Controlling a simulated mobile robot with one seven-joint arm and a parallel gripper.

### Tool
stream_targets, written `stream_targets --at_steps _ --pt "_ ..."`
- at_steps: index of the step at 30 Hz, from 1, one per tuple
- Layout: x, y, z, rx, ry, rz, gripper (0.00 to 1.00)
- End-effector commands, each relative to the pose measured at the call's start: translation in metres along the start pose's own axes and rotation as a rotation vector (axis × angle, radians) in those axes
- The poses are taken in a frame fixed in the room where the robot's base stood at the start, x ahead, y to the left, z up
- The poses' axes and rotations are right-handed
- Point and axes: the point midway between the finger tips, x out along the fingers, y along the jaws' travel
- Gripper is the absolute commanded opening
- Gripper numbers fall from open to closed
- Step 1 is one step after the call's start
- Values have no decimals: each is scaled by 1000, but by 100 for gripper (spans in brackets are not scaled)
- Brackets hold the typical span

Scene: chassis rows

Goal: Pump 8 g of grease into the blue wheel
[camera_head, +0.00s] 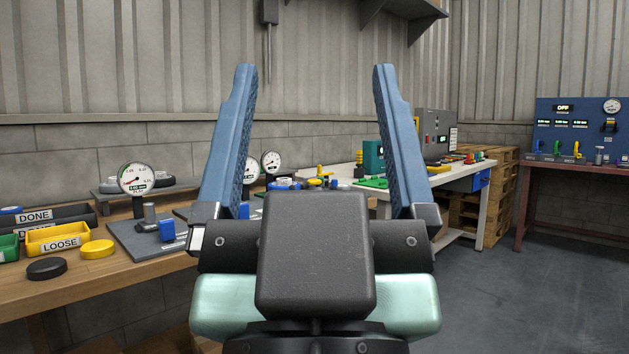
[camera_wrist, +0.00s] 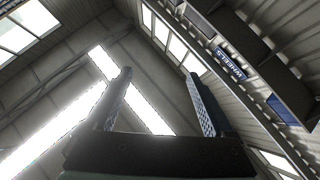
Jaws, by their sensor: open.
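My gripper (camera_head: 315,68) points up in the middle of the head view, its two blue fingers wide apart with nothing between them. It also shows open and empty in the wrist view (camera_wrist: 157,73), against the roof. A small blue round part (camera_head: 285,184) lies on the benches behind my left finger; it is too small to tell whether it is the blue wheel. I cannot make out a grease pump for sure. A blue panel (camera_head: 581,112) with several displays, a gauge and coloured handles stands on the far right table.
A shelf labelled WHEELS (camera_wrist: 230,64) is overhead. Floor at right (camera_head: 540,300) is clear.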

Motion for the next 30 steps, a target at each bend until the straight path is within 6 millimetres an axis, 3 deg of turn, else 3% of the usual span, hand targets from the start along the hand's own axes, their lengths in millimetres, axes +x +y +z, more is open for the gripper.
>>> stream_targets --at_steps 1,8,14,30 --pt "2 0 -2 0 0 0 77" --pt "28 0 -26 0 0 0 35" --pt "73 0 -70 0 1 -1 0" --pt "208 0 -198 1 1 -2 0"
